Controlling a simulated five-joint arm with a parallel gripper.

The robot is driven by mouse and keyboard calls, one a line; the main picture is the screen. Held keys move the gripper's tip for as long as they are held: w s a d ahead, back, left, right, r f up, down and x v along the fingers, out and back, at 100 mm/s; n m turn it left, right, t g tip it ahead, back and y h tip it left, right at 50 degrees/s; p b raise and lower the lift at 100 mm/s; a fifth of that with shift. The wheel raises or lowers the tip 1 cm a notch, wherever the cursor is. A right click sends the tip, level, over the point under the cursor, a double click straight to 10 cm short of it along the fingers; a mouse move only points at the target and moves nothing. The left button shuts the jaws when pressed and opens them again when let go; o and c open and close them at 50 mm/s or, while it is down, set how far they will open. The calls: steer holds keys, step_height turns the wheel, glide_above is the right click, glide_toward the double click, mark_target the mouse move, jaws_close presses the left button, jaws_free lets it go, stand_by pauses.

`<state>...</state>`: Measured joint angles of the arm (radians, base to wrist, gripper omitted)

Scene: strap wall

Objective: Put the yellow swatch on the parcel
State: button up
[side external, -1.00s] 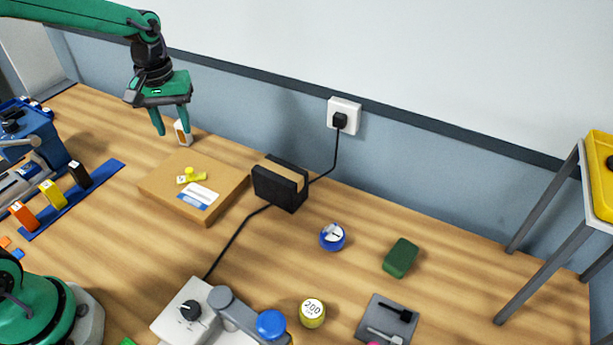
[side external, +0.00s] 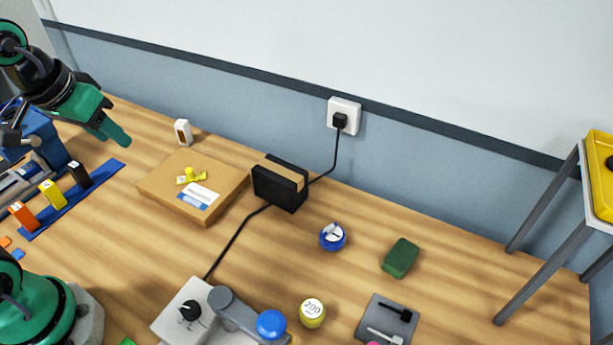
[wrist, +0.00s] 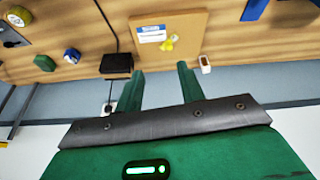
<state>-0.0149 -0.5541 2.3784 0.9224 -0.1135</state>
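A yellow swatch (side external: 52,194) stands on a blue strip (side external: 40,216) at the left, between an orange one (side external: 23,214) and a black one (side external: 79,174). The parcel (side external: 160,184) is a flat brown box with a white and blue label. A small yellow knobbed piece (side external: 192,175) lies on it; I cannot tell what it is. The parcel also shows in the wrist view (wrist: 185,27). My gripper (side external: 122,138) is in the air between the blue strip and the wall. In the wrist view its fingers (wrist: 158,80) are apart with nothing between them.
A white and brown block (side external: 183,132) stands behind the parcel. A black holder (side external: 280,185) with a cable to the wall socket (side external: 343,115) stands right of the parcel. A blue machine (side external: 35,135) is at the left.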

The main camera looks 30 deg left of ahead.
steer(key=shift+s+d+f+m+t, duration=0.1)
steer(key=shift+s+m+t, duration=0.2)
steer(key=shift+s, duration=0.6)
steer(key=shift+s+d+f+m+t, duration=0.15)
steer(key=shift+s+m, duration=0.25)
steer(key=shift+s, duration=0.5)
